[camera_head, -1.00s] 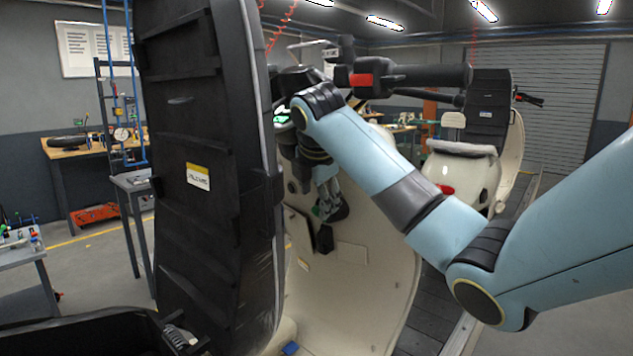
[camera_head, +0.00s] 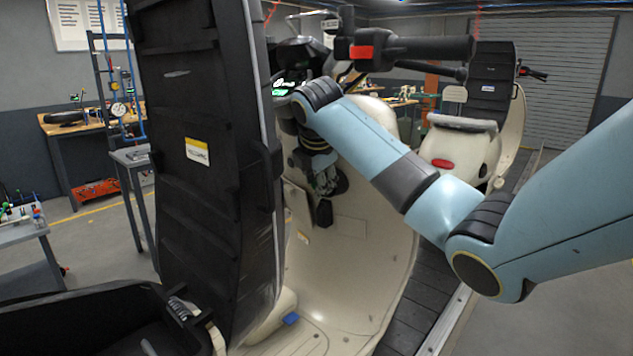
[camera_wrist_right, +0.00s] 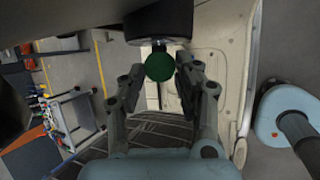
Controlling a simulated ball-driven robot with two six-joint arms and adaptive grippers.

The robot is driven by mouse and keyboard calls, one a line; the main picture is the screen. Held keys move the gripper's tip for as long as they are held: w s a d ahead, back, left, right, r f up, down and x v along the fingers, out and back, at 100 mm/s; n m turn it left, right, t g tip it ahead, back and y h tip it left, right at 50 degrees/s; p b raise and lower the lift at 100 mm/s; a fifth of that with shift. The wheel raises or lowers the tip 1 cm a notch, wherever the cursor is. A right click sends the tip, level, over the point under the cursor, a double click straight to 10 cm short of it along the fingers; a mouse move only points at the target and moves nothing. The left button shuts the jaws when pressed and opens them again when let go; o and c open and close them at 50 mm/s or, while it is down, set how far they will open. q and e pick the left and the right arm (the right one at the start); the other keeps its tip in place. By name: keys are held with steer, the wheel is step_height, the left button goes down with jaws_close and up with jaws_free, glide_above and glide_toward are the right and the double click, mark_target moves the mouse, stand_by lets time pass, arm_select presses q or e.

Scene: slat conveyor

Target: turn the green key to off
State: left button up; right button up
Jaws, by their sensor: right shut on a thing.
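The green key (camera_wrist_right: 160,67) shows its round dark-green head in the right wrist view, just below a dark cylindrical housing (camera_wrist_right: 157,22). My right gripper (camera_wrist_right: 161,77) has one fingertip on each side of the key head and is shut on it. In the head view my right gripper (camera_head: 326,182) is low behind the handlebar, in front of the scooter's cream inner panel. The key cannot be made out there. My left gripper is not in view.
The scooter's black upright seat (camera_head: 200,150) fills the left of the head view. The handlebar grip (camera_head: 430,48) with a red switch is above my right arm. A second scooter (camera_head: 465,150) stands behind on the slat conveyor (camera_head: 415,320). A workbench (camera_head: 75,125) is at the back left.

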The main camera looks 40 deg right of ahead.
steer(key=o, duration=0.4)
steer(key=c, duration=0.3)
steer(key=shift+w+r+g, duration=0.1)
steer(key=shift+w+g, duration=0.1)
steer(key=shift+g, duration=0.5)
steer(key=shift+n+g, duration=0.4)
steer(key=shift+g, duration=0.2)
